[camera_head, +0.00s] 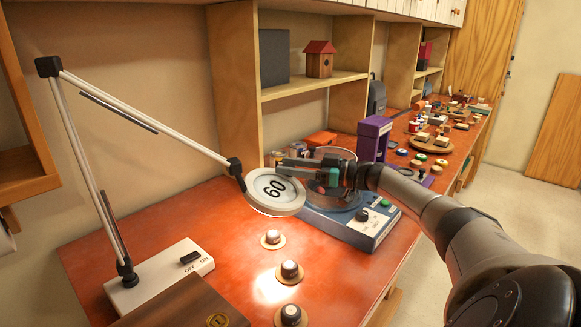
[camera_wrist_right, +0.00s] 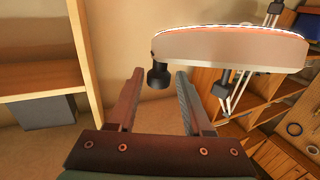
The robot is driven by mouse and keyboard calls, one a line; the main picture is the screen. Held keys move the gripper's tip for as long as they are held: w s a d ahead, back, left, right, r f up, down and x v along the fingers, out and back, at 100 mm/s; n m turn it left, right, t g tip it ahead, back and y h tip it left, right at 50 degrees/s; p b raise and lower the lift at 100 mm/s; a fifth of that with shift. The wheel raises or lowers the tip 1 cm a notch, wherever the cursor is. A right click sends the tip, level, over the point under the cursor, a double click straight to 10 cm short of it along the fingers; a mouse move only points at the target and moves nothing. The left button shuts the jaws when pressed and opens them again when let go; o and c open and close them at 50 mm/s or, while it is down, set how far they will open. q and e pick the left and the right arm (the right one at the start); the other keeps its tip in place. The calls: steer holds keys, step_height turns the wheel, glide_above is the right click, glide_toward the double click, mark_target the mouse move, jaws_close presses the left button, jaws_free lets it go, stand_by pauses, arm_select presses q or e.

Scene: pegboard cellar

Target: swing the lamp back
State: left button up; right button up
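The lamp has a jointed white arm (camera_head: 150,118) on a white base (camera_head: 160,277) marked OFF and ON at the front left. Its round head (camera_head: 270,207), marked 60, hangs over the bench, and a bright patch of light lies below it. My right gripper (camera_head: 290,166) is at the far right side of the head. In the right wrist view my right gripper (camera_wrist_right: 158,82) is open, and a black knob (camera_wrist_right: 158,74) under the head's rim (camera_wrist_right: 230,46) shows between the fingertips. I cannot tell whether they touch it. My left gripper is not in view.
Several round knobs on discs (camera_head: 289,271) stand on the red bench (camera_head: 235,262) below the lamp. A blue-grey device (camera_head: 350,222) sits under my right arm, with a purple stand (camera_head: 374,138) behind it. A wooden shelf (camera_head: 310,84) with a birdhouse (camera_head: 319,59) is at the back.

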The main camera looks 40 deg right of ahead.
steer(key=shift+o, duration=0.7)
steer(key=shift+s+d, duration=0.1)
steer(key=shift+s, duration=0.05)
steer(key=p+v, duration=0.2)
steer(key=v, duration=1.3)
